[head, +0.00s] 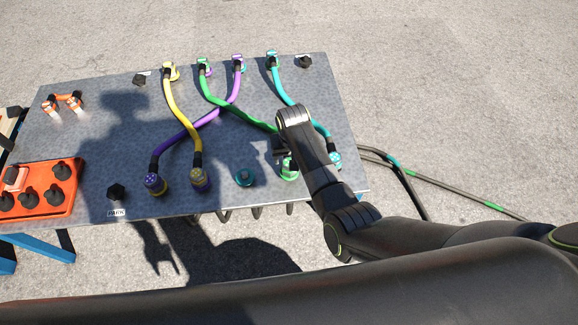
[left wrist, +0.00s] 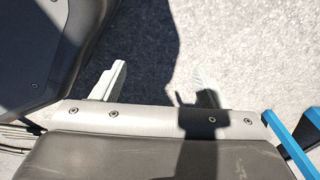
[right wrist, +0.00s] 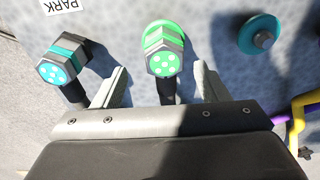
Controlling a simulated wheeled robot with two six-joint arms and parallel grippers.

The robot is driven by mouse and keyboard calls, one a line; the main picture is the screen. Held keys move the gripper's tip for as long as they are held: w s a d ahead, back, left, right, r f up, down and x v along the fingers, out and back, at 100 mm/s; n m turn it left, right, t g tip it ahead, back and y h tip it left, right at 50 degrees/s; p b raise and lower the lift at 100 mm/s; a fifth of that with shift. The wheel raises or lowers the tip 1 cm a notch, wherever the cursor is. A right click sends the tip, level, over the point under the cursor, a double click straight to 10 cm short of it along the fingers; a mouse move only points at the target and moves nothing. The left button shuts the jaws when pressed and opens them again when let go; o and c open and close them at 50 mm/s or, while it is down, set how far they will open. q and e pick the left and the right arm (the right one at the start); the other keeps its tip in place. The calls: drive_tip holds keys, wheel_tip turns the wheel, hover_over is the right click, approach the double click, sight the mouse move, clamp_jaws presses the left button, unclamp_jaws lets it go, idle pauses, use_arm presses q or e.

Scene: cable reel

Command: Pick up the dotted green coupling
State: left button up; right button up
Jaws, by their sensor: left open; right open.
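The dotted green coupling (head: 289,170) stands at the front edge of the grey panel, on the end of the green cable (head: 236,113). In the right wrist view the coupling (right wrist: 162,58) shows a hexagonal end with pale dots. My right gripper (right wrist: 161,72) is open, with one finger on each side of the coupling and a gap on both sides. In the head view my right arm hides most of this gripper and part of the cable. My left gripper (left wrist: 160,82) is open and empty above bare ground in the left wrist view.
A dotted teal coupling (right wrist: 64,62) stands close beside the left finger in the right wrist view. A teal socket (head: 244,178) is on the other side. Purple (head: 155,183) and yellow (head: 199,178) couplings stand farther left. An orange tray (head: 70,205) sits at the panel's left.

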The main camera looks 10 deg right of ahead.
sight(285, 162)
drive_tip(key=shift+w+a+f+b, duration=0.15)
drive_tip(key=shift+w+f+b, duration=0.05)
drive_tip(key=shift+f+b, duration=0.75)
drive_tip(key=shift+r, duration=0.15)
drive_tip(key=shift+w+a+f+b, duration=0.15)
drive_tip(key=shift+f+b, duration=0.35)
drive_tip(key=shift+b, duration=0.35)
drive_tip(key=shift+f+b, duration=0.45)
drive_tip(key=shift+b, duration=0.2)
drive_tip(key=shift+w+f+b, duration=0.1)
drive_tip(key=shift+f+b, duration=0.35)
drive_tip(key=shift+b, duration=0.25)
use_arm(q)
drive_tip(key=w+d+r+h, duration=0.1)
drive_tip(key=w+d+r, duration=0.2)
drive_tip(key=w+r, duration=0.5)
drive_tip(key=shift+w+d+r+n, duration=0.15)
drive_tip(key=shift+w+r+n, duration=0.2)
drive_tip(key=shift+r, duration=0.3)
use_arm(e)
drive_tip(key=shift+f, duration=0.2)
drive_tip(key=shift+c, duration=0.2)
drive_tip(key=c, duration=1.1)
drive_tip(key=shift+w+r, duration=0.1)
drive_tip(key=shift+r, duration=0.1)
drive_tip(key=shift+c, duration=0.2)
